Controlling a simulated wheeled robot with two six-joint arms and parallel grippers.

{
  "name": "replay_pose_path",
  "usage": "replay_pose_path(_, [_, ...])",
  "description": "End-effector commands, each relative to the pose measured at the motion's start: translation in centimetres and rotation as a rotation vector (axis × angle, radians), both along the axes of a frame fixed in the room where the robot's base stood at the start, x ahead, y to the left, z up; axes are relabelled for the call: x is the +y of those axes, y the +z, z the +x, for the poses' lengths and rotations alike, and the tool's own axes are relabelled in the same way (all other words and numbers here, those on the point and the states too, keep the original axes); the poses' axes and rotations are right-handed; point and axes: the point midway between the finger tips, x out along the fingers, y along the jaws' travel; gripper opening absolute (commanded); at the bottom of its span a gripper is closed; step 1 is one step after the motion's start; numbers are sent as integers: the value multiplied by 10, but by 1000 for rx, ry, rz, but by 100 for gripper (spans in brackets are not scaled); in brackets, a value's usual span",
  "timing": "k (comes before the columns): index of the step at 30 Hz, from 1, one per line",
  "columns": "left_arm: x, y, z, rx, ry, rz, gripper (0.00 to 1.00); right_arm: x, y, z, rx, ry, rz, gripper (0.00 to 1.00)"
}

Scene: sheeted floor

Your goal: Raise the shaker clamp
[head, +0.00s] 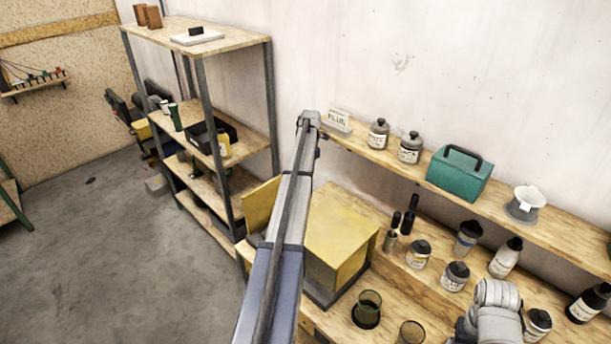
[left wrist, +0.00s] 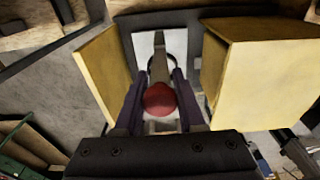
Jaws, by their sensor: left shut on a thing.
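The shaker is a yellow box (head: 338,238) on the wooden bench, with its yellow door (head: 262,203) standing open at its left. In the left wrist view the door (left wrist: 103,72) is on the left and the box (left wrist: 262,82) on the right. Between them is a grey clamp lever (left wrist: 159,62) with a red ball knob (left wrist: 159,100), in front of a pale plate. My left gripper (left wrist: 158,92) is shut on the knob, one dark finger on each side. In the head view my own arm hides the gripper and clamp. My right gripper does not show.
Several bottles and jars (head: 455,276) crowd the bench right of the shaker, with a dark glass (head: 368,309) in front.

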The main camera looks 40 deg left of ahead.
Motion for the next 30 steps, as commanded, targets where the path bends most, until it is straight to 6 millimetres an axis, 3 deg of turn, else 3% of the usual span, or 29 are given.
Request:
replay_pose_path(13, [-1, 0, 1, 7, -1, 0, 0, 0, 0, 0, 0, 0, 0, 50])
replay_pose_path(14, [-1, 0, 1, 7, -1, 0, 42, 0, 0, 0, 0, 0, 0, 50])
replay_pose_path(15, [-1, 0, 1, 7, 0, 1, 46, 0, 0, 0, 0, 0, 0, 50])
replay_pose_path(21, [0, 0, 1, 7, 0, 1, 68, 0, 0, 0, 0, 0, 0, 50])
replay_pose_path(30, [0, 0, -2, -6, 1, -1, 68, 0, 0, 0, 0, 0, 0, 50])
